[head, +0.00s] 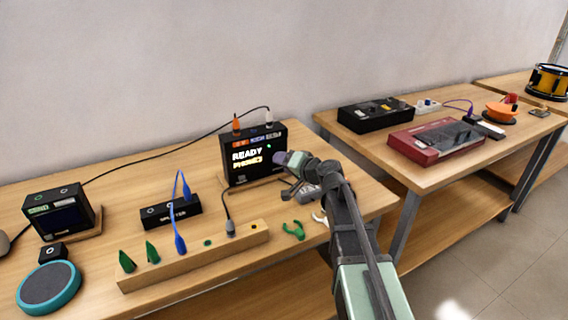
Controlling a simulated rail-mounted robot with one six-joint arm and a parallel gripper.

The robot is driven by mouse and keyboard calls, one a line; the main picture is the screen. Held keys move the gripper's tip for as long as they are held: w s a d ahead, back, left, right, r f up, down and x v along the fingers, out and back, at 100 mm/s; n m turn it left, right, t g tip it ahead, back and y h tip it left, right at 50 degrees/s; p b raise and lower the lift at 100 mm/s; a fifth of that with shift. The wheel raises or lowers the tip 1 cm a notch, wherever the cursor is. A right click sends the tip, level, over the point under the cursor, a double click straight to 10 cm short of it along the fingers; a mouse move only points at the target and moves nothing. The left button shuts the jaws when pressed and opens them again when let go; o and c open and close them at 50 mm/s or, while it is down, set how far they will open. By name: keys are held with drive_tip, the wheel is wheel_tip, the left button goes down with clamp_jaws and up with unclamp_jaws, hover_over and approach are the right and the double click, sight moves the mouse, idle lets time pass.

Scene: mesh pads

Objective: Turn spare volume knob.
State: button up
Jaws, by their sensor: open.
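I cannot pick out a part that is clearly the spare volume knob. My gripper (291,189) is at the end of my arm, low over the right part of the near table (345,192), just right of a black display box (252,172) reading "READY" and "PHONES". The gripper is open, but its fingers are small and partly merge with grey parts behind them. I cannot tell whether it touches anything. A black box (375,114) with small controls stands on the table to the right. Its controls are too small to name.
A wooden rail (195,258) with green pegs and plugged cables runs along the near table's front. A splitter box (170,212), small screen (62,212) and teal round pad (48,288) stand left. Green hooks (294,230) lie by my arm. A red device (436,140) sits right.

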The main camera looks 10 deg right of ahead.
drive_tip(key=p+v, duration=0.2)
drive_tip(key=v, duration=0.8)
drive_tip(key=shift+s+d, duration=0.15)
drive_tip(key=shift+s, duration=0.05)
drive_tip(key=a+n+h+p, duration=0.1)
drive_tip(key=n, duration=0.1)
drive_tip(key=a+r+n+h+p, duration=0.1)
drive_tip(key=n+h+p, duration=0.1)
drive_tip(key=a+r+n+h+p, duration=0.1)
drive_tip(key=n, duration=0.2)
drive_tip(key=shift+s+a+h+p, duration=0.3)
drive_tip(key=shift+s+p, duration=0.05)
drive_tip(key=b+x, duration=0.4)
drive_tip(key=x, duration=0.6)
drive_tip(key=shift+w+a+f, duration=0.1)
drive_tip(key=shift+w+a, duration=0.05)
drive_tip(key=shift+w, duration=0.2)
